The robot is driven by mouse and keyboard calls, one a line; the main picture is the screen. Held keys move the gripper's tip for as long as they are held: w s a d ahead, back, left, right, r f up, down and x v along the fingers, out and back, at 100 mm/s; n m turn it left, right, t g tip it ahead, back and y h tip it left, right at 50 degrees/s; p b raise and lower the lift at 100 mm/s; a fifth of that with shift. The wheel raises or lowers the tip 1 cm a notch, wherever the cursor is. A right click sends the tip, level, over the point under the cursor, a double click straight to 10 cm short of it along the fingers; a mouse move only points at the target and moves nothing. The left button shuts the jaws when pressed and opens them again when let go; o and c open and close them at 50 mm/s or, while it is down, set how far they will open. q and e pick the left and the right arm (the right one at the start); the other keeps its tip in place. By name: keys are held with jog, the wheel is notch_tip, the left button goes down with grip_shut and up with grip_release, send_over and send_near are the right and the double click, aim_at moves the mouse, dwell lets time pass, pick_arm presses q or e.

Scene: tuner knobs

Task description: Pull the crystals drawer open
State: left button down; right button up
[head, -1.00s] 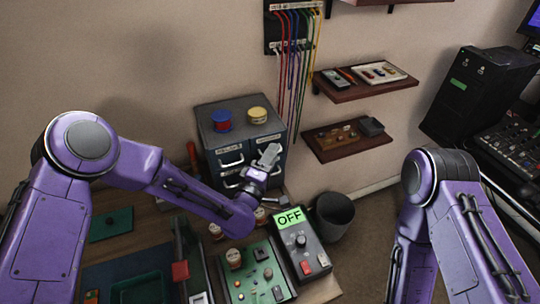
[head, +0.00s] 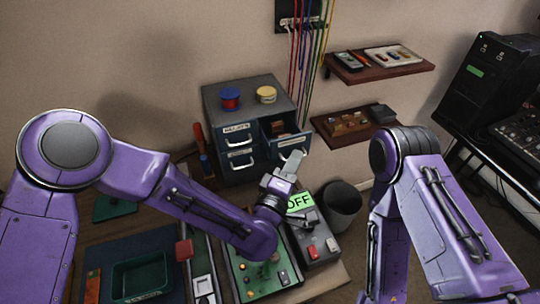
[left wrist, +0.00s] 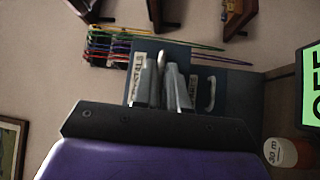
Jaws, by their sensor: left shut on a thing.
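The grey-blue drawer cabinet (head: 236,110) stands at the back of the bench. Its upper right drawer, the crystals drawer (head: 284,137), is pulled out, and small brown contents show inside. In the left wrist view its label (left wrist: 138,74) is partly readable, sideways. My left gripper (head: 292,160) is in front of this drawer, and in the left wrist view (left wrist: 163,65) its fingers are closed around the drawer's handle (left wrist: 162,57). The fingers hide most of the handle. My right arm shows at the right, but its gripper is out of view.
A dark bin (head: 342,206) stands to the right.

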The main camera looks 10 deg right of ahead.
pick_arm(q)
jog(key=shift+s+d, duration=0.25)
jog(key=shift+s, duration=0.9)
jog(key=c, duration=1.2)
grip_release()
jog(key=shift+c, duration=0.2)
pick_arm(e)
jog(key=shift+s+d+f, duration=0.1)
jog(key=shift+s, duration=0.35)
jog(key=shift+s+d+f, duration=0.1)
jog(key=shift+s, duration=0.3)
pick_arm(q)
jog(key=b+v, duration=0.4)
jog(key=v, duration=0.6)
jog(key=shift+s, duration=0.25)
pick_arm(e)
notch_tip(320, 180, down, 4)
jog(key=shift+f, duration=0.15)
pick_arm(q)
jog(key=shift+a, duration=0.15)
pick_arm(e)
jog(key=shift+a, duration=0.1)
